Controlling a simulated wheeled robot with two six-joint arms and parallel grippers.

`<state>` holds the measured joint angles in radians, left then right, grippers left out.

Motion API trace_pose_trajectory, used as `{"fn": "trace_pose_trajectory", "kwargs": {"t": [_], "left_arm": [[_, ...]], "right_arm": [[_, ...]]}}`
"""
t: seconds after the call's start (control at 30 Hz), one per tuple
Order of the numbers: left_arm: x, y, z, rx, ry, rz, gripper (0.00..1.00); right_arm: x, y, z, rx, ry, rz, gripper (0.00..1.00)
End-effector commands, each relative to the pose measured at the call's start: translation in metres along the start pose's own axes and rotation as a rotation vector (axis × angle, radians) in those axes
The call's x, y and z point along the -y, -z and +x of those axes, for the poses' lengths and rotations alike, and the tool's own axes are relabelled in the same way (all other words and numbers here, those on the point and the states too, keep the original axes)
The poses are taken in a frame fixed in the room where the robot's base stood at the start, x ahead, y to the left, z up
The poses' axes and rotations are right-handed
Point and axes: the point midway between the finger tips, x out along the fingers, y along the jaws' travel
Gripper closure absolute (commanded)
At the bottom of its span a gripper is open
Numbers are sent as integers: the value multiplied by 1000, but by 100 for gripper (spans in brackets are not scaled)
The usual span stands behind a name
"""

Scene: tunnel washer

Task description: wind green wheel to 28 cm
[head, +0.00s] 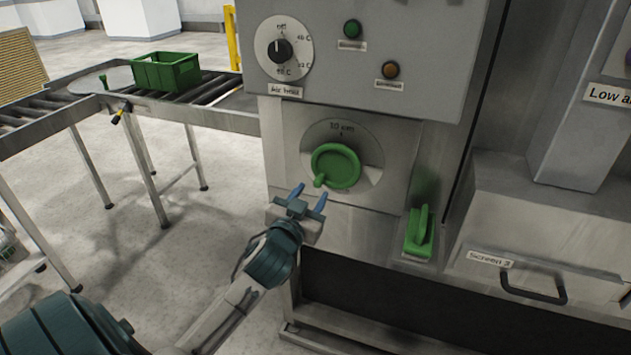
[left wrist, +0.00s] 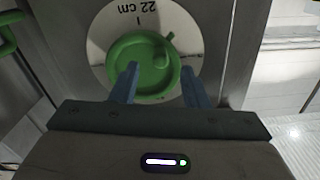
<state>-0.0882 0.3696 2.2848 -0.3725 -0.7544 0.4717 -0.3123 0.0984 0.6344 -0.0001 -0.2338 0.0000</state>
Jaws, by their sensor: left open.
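The green wheel (head: 335,166) is a round handwheel on a pale dial plate in the grey machine front. Its small crank knob sits at the wheel's lower left in the head view. In the left wrist view the wheel (left wrist: 143,66) appears upside down, with the knob at its upper right and a reading of 22 cm. The reading above the wheel in the head view is too small to read surely. My left gripper (head: 309,197) is open, its blue fingers pointing at the wheel's lower edge, with nothing between them. I cannot tell whether they touch it. My right gripper is not in view.
A rotary dial (head: 281,50) and green and orange buttons are above the wheel. A green lever (head: 419,233) stands out at its lower right, and a drawer handle (head: 532,289) is farther right. A green crate (head: 166,71) sits on the roller conveyor at the left.

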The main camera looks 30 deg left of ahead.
Motion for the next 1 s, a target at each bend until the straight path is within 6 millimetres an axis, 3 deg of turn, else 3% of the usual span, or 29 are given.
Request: {"fn": "trace_pose_trajectory", "kwargs": {"t": [0.23, 0.63, 0.83, 1.0], "left_arm": [[0, 2, 35, -1, 0, 0, 59], [0, 0, 43, 0, -1, 1, 59], [0, 0, 42, 0, -1, 1, 98], [0, 0, 42, 0, -1, 4, 100]], "right_arm": [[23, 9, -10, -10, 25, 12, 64], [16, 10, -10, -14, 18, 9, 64], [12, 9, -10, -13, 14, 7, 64], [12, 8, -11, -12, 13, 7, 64]]}}
